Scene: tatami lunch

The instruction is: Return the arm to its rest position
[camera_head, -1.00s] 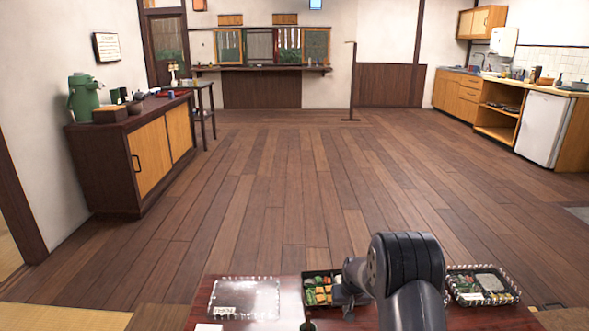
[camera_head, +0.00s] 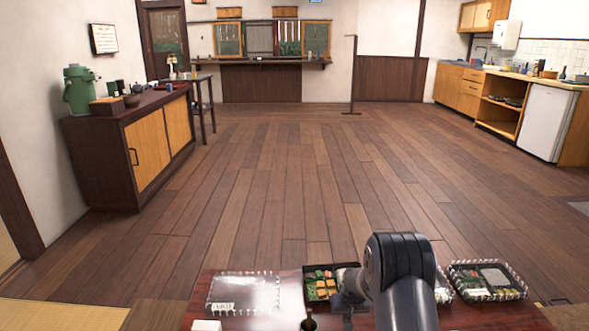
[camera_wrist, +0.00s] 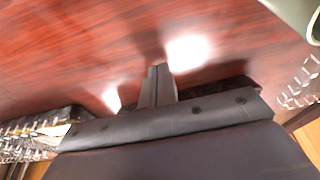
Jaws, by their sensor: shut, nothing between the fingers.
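My gripper (camera_wrist: 158,86) shows in the wrist view with its two fingers together, shut and empty, over the red-brown table (camera_wrist: 80,60). In the head view my arm rises at the bottom right of centre, over the near table (camera_head: 260,322), and the fingertips are hard to make out there. An open bento box (camera_head: 310,293) with food lies just left of my arm. A second bento (camera_head: 488,281) lies to its right, and part of a box between them is hidden behind my arm.
A clear lid or tray (camera_head: 244,290) with a label lies at the table's left. A sideboard (camera_head: 135,155) stands at the left wall. The wooden floor (camera_head: 280,190) beyond is clear.

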